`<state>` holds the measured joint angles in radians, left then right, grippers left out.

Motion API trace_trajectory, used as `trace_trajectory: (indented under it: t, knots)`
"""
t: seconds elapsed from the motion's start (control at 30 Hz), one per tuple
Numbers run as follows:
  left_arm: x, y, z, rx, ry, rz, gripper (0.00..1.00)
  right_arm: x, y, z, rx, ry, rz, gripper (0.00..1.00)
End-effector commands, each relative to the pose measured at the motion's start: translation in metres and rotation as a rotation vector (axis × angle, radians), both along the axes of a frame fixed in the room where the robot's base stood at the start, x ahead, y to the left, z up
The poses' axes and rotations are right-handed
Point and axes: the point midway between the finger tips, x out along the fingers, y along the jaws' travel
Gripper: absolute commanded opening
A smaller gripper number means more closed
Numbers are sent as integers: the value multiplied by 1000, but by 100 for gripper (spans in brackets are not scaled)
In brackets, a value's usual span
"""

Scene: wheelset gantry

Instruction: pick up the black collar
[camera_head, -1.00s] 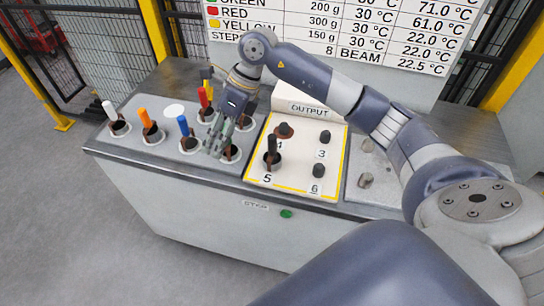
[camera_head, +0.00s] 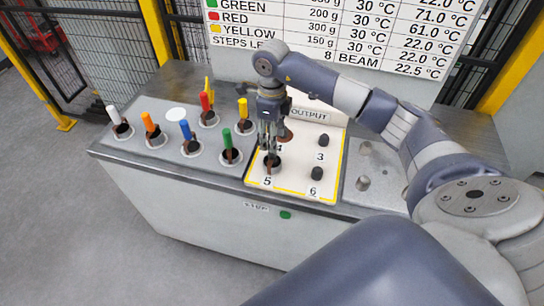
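The black collar (camera_head: 269,164), a dark brown ring with a black upright handle in the earlier frame, sits at spot 5 of the OUTPUT panel (camera_head: 300,191). My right gripper (camera_head: 269,150) points down directly over it, its fingers at the handle and hiding most of it. I cannot tell whether the fingers are apart or closed on the handle. My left gripper is not in view.
Collars with white (camera_head: 113,115), orange (camera_head: 149,122), blue (camera_head: 185,130), red (camera_head: 205,103), yellow (camera_head: 243,109) and green (camera_head: 227,139) handles stand left on the bench. Black knobs mark spots 3 (camera_head: 323,140) and 6 (camera_head: 317,173). Another brown piece (camera_head: 287,136) is at spot 4.

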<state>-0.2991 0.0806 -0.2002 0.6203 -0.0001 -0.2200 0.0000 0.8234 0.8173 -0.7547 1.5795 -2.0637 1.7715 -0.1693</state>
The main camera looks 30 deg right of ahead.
Motion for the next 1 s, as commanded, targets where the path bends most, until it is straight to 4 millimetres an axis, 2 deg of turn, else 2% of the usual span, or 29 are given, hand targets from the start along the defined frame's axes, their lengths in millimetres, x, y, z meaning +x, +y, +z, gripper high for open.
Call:
trace_trajectory:
  t: [0.03, 0.23, 0.47, 0.5, 0.7, 1.0]
  knots:
    - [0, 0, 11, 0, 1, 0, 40, -2, 0, -3, 1, 6, -1, 46]
    - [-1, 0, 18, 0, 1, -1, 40, -1, 0, -27, 2, 1, 0, 46]
    - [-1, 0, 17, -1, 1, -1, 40, -1, 0, -31, 1, -1, 0, 46]
    - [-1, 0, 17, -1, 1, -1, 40, -1, 0, -31, 1, -1, 0, 44]
    - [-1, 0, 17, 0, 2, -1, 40, -1, 0, -30, 1, -1, 0, 0]
    - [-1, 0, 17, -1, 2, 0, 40, 0, 0, -28, 2, -4, 0, 0]
